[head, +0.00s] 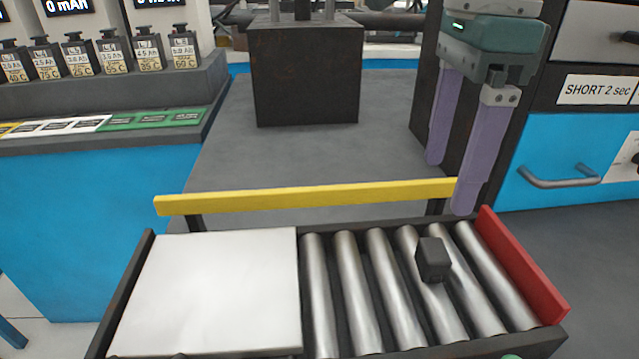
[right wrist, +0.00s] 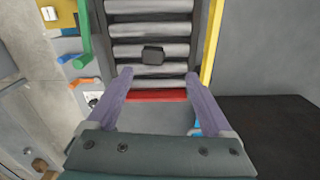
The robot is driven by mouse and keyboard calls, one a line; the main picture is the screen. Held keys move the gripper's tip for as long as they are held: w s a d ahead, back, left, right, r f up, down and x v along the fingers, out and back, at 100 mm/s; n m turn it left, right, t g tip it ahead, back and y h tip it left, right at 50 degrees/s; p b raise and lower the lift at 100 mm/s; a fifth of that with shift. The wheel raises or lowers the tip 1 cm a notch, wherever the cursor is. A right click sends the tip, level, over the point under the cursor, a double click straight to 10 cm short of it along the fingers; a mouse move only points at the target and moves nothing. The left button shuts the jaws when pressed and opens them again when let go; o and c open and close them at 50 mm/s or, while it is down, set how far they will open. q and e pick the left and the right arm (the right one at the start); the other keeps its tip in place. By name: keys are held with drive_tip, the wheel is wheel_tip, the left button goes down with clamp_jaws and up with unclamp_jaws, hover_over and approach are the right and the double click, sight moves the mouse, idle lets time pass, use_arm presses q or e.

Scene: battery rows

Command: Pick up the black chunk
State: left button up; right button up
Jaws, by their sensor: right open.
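The black chunk (head: 433,259) is a small dark block lying on the metal rollers of the conveyor, toward its right end. In the right wrist view the black chunk (right wrist: 153,55) sits on the rollers beyond my fingertips. My right gripper (head: 450,187) has two purple fingers pointing down, spread apart and empty. It is above and behind the conveyor's right end in the head view. In the right wrist view the open right gripper (right wrist: 159,72) has the chunk ahead, roughly between the lines of its fingers. My left gripper is not in view.
The conveyor has a yellow rail (head: 310,196) along its back, a red end plate (head: 522,265) at right and a white plate (head: 215,290) at left. A dark block (head: 305,75) stands behind. Blue cabinets flank both sides. The grey floor between is clear.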

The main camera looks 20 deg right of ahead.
sight(436, 249)
drive_tip(key=f, duration=0.3)
drive_tip(key=shift+s+d+f, duration=0.15)
drive_tip(key=shift+s+f, duration=0.2)
drive_tip(key=f, duration=0.3)
drive_tip(key=f+p, duration=0.1)
drive_tip(key=f, duration=0.1)
drive_tip(key=shift+s+f, duration=0.35)
clamp_jaws()
